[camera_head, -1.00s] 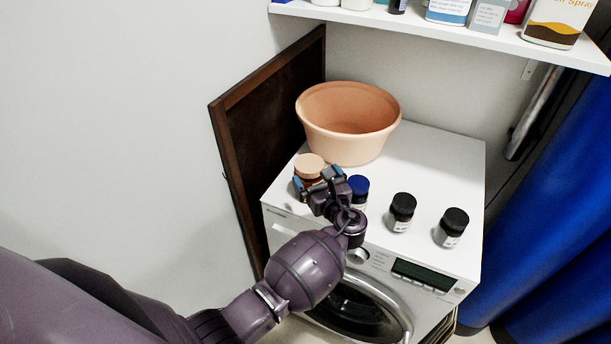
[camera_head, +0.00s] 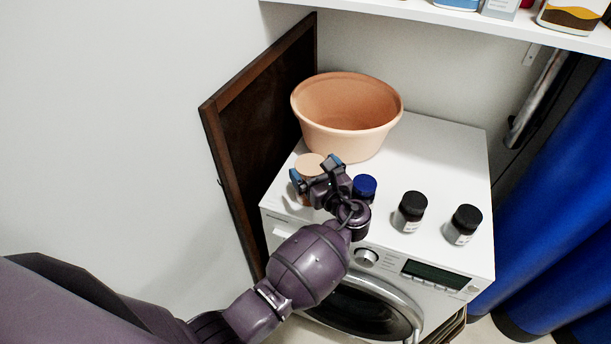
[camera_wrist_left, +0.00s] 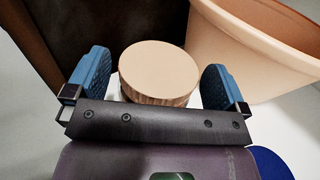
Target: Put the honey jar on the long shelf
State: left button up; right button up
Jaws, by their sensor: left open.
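A jar with a round tan lid (camera_head: 309,166), which I take to be the honey jar, stands at the left front of the white washing machine's top. In the left wrist view its lid (camera_wrist_left: 159,70) sits between the blue finger pads. My left gripper (camera_head: 315,172) is open, with one finger on each side of the jar and visible gaps between. The gripper hides most of the jar's body in the head view. A long white shelf (camera_head: 440,16) runs along the wall at the top right. My right gripper is not in view.
A peach-coloured tub (camera_head: 347,115) stands right behind the jar. A blue-lidded jar (camera_head: 364,187) is just right of the gripper, with two black-lidded jars (camera_head: 410,211) (camera_head: 464,224) farther right. A dark framed board (camera_head: 260,130) leans at the left. Several packages stand on the shelf.

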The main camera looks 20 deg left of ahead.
pick_arm(q)
jog(key=shift+w+a, duration=0.25)
jog(key=shift+d, duration=0.1)
jog(key=shift+c, duration=0.2)
jog(key=shift+s, duration=0.1)
jog(key=shift+c, duration=1.2)
jog(key=c, duration=1.4)
